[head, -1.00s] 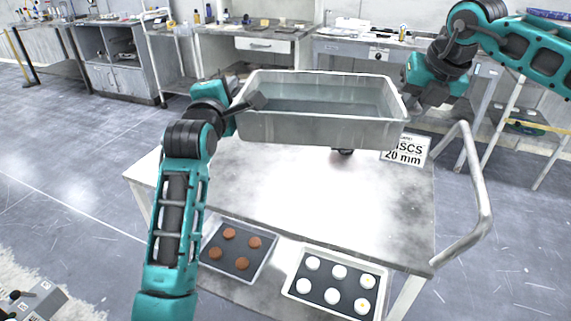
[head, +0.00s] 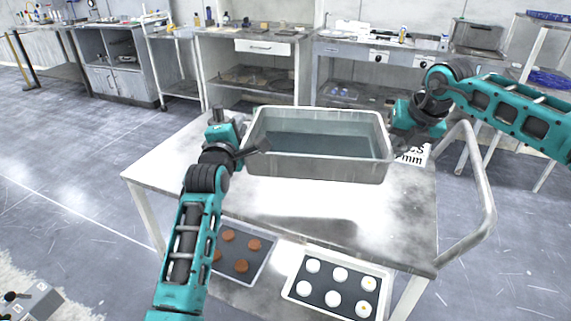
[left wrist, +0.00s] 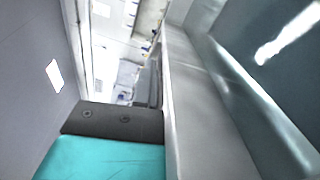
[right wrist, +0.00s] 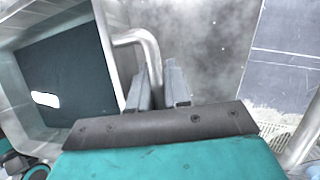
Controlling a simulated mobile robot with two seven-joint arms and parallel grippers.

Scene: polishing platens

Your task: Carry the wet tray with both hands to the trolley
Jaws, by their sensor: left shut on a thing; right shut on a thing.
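The wet tray (head: 318,172) is a grey metal basin with water in it, roughly level over the trolley (head: 165,170). A dark shadow lies on the trolley top in front of it, and the tray looks a little above the surface. My left gripper (head: 256,146) is shut on the tray at its left end; the left wrist view shows the tray wall (left wrist: 205,110) close up. My right gripper (head: 394,142) is shut on the tray at its right end.
Two small trays, one with brown discs (head: 241,266) and one with white discs (head: 333,273), sit at the trolley's near side. A handrail (head: 485,200) rises on its right. Benches (head: 262,75) line the back wall.

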